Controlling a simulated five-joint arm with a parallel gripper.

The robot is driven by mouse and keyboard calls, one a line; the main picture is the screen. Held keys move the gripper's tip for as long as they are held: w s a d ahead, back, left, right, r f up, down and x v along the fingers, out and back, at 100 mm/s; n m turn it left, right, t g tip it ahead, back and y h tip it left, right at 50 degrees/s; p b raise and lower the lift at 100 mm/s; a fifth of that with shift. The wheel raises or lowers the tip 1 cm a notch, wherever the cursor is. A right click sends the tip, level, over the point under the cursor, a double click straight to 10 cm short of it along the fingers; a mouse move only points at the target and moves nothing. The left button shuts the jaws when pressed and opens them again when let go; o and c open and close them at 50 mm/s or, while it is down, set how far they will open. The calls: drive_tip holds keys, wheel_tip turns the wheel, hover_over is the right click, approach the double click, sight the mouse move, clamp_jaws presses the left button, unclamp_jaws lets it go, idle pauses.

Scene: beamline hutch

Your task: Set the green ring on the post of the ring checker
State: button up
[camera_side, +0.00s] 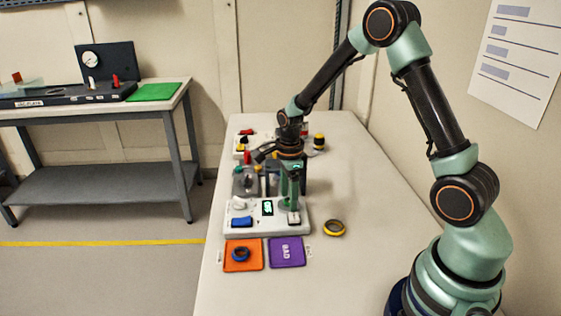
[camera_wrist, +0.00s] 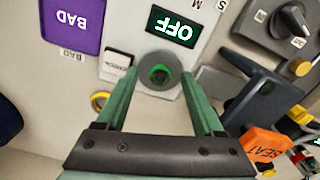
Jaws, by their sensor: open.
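The ring checker (camera_side: 255,222) is a white box with a small display (camera_side: 267,208); in the wrist view the display (camera_wrist: 173,27) reads OFF. My gripper (camera_side: 291,197) points down over the right part of the box. In the wrist view my gripper (camera_wrist: 157,76) is open, with its green fingers on either side of the round piece.
A yellow ring (camera_side: 334,234) lies right of the box. Grey fixtures (camera_side: 243,188) stand close behind; an orange SEAT tag (camera_wrist: 262,142) is near my right finger.

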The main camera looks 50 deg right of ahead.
wheel_tip(320, 180, up, 11)
drive_tip(key=s+a+r+n+t, duration=0.2)
drive_tip(key=s+a+r+n, duration=0.2)
drive_tip(key=n, duration=0.8)
drive_tip(key=s+a+r+n+t, duration=0.3)
drive_tip(key=s+r+n, duration=0.3)
drive_tip(key=n, duration=0.6)
drive_tip(key=shift+s+a+t, duration=0.3)
drive_tip(key=shift+s+a, duration=0.05)
drive_tip(key=shift+s, duration=0.9)
